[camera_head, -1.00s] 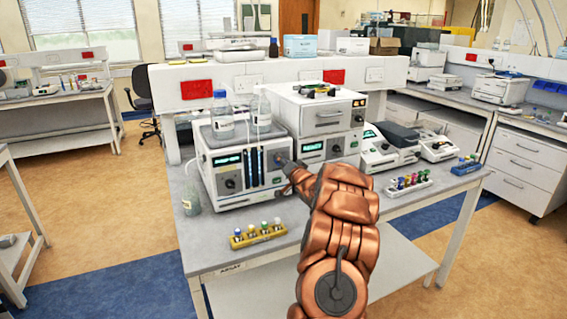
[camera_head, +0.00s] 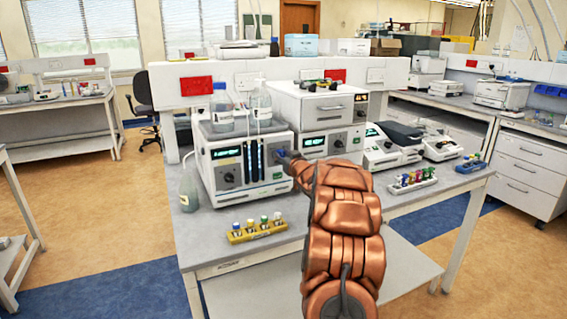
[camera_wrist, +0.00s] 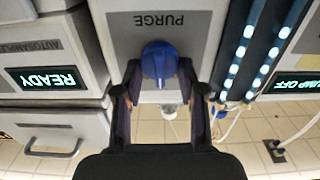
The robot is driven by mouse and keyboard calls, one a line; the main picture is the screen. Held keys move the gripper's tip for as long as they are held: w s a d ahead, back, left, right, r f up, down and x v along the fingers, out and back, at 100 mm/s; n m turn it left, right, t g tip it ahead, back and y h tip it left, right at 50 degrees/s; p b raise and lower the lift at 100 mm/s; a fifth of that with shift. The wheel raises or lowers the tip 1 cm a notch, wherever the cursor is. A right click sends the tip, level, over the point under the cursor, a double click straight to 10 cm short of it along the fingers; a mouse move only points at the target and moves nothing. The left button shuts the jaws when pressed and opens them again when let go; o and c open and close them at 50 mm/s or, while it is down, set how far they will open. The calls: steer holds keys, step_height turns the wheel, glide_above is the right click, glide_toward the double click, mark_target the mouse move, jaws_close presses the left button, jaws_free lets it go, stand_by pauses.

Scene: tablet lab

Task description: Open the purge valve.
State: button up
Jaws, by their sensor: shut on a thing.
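The purge valve is a blue round knob (camera_wrist: 160,62) on the grey front panel of the pump instrument (camera_head: 232,190), beside the upside-down "PURGE" label in the wrist view. A raised grip bar crosses the knob and looks about vertical in that view. My gripper (camera_wrist: 160,92) has one dark finger on each side of the knob and is shut on it. In the head view my gripper (camera_head: 286,158) is at the right part of the instrument front, and the knob (camera_head: 279,152) shows only as a small blue spot. The finger contact faces are partly hidden.
Clear bottles (camera_head: 222,110) stand on the instrument. A yellow vial rack (camera_head: 256,232) and a flask (camera_head: 189,190) are on the bench. The autosampler (camera_head: 322,143) stands close to the right. In the wrist view, displays read "READY" (camera_wrist: 48,79) and "PUMP OFF", partly cut off.

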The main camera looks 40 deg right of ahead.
steer(key=n+b, duration=0.3)
steer(key=n, duration=0.1)
steer(key=shift+a+f+n, duration=0.1)
steer(key=shift+f+n, duration=0.05)
steer(key=shift+n, duration=0.15)
steer(key=shift+a+n+b, duration=0.1)
steer(key=shift+n+b, duration=1.6)
steer(key=shift+n, duration=0.3)
steer(key=o, duration=1.1)
steer(key=shift+w, duration=0.1)
steer(key=shift+o, duration=0.2)
steer(key=v, duration=1.2)
